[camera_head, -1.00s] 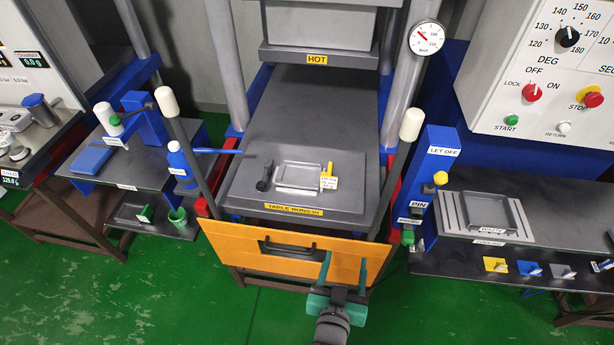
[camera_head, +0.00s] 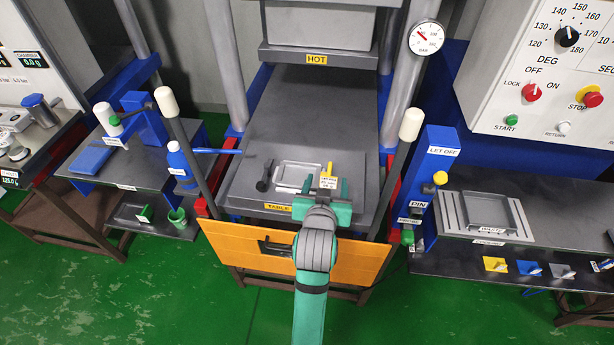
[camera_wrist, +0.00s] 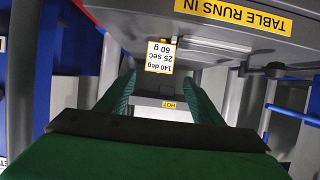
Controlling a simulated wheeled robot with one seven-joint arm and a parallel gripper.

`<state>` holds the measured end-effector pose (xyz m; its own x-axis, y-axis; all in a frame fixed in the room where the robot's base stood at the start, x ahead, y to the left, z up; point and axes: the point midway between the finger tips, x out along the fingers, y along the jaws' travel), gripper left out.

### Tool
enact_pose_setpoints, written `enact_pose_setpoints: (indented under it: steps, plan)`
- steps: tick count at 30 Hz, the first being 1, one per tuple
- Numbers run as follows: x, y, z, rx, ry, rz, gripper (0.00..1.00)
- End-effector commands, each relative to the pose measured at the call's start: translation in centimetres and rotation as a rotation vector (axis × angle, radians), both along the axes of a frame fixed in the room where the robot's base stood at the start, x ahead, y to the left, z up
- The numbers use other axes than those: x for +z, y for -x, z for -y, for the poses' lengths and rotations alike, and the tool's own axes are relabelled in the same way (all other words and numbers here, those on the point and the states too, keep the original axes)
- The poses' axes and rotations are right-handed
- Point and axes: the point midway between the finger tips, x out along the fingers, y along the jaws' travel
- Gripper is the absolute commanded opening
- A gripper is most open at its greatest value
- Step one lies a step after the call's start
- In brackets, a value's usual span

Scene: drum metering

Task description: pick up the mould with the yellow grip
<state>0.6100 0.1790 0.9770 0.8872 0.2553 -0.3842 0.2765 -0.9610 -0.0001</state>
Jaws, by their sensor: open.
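The mould (camera_head: 291,174) is a flat grey metal tray lying on the dark press table. Its yellow grip (camera_head: 328,168) is at its right side, with a white label (camera_head: 329,182) reading 140 deg, 25 sec, 60 g, clearer in the wrist view (camera_wrist: 160,56). My gripper (camera_head: 326,187) is open at the table's front edge, near the label and in front of the grip. In the wrist view, its green fingers (camera_wrist: 160,88) are spread with the label between and beyond them. No contact with the mould shows. My arm hides part of the table front.
A black handle (camera_head: 265,176) stands left of the mould. The HOT upper platen (camera_head: 317,47) is above the back of the table. Two white-topped levers (camera_head: 410,124) flank the table. A WASTE tray (camera_head: 487,210) lies on the right bench. The table behind the mould is clear.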

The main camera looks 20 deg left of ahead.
Motion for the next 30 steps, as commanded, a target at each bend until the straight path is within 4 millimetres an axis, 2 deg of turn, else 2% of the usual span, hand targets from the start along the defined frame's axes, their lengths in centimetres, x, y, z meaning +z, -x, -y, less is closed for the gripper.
enact_pose_setpoints:
  steps: [3,11,21,29,30]
  plan:
    - [-0.6,-1.5,-0.4,0.0,0.0,0.0,0.61]
    - [-1.4,-2.9,-0.8,0.0,0.0,0.0,0.61]
    - [-3.4,-6.5,-1.6,0.0,-0.001,0.002,0.61]
    - [-3.6,-6.8,-1.6,0.0,0.0,0.001,0.61]
    - [-3.6,-6.8,-1.6,0.0,-0.001,0.002,0.59]
